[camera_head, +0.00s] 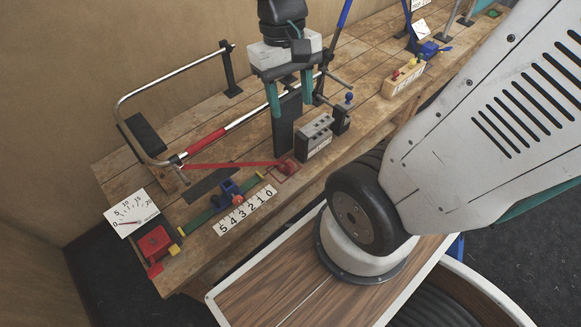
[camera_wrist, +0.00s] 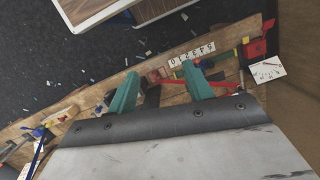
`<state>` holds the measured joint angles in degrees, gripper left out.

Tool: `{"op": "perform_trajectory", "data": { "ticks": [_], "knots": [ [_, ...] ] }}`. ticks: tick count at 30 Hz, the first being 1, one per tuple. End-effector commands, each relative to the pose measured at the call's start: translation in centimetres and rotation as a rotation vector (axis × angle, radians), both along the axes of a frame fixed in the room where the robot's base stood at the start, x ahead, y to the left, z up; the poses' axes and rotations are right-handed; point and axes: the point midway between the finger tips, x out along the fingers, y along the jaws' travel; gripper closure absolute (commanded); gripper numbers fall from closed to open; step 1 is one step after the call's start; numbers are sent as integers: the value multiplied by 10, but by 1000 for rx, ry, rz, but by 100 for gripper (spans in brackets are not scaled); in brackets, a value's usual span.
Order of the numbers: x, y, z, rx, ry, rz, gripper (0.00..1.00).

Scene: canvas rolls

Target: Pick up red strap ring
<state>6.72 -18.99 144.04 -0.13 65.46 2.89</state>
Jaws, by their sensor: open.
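A thin red strap (camera_head: 235,164) lies across the wooden bench in the head view, with a small red end piece (camera_head: 287,167) at its right end. I cannot make out a ring opening. In the wrist view a dull red piece (camera_wrist: 154,76) shows between my finger tips, probably the same end piece. My gripper (camera_head: 291,105) is open, with teal fingers pointing down above the bench, behind and above the red end piece in the head view. It also shows in the wrist view (camera_wrist: 162,73), with nothing held. A black upright part stands between or behind the fingers.
A silver bent-tube frame (camera_head: 120,103) with a red grip stands on the left. A numbered strip (camera_head: 244,211), a gauge card (camera_head: 131,214) and a red clamp (camera_head: 155,244) lie near the front. A grey labelled block (camera_head: 315,138) stands close right of the strap.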

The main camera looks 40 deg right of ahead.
Motion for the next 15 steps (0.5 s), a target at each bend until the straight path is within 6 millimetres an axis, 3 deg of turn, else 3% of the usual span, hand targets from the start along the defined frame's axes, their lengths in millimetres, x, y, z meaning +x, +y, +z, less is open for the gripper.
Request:
{"op": "perform_trajectory", "data": {
  "ticks": [8,15],
  "knots": [
    [45,-31,-93,-10,143,-222,49],
    [70,-58,-194,-49,192,-471,49]
  ]
}}
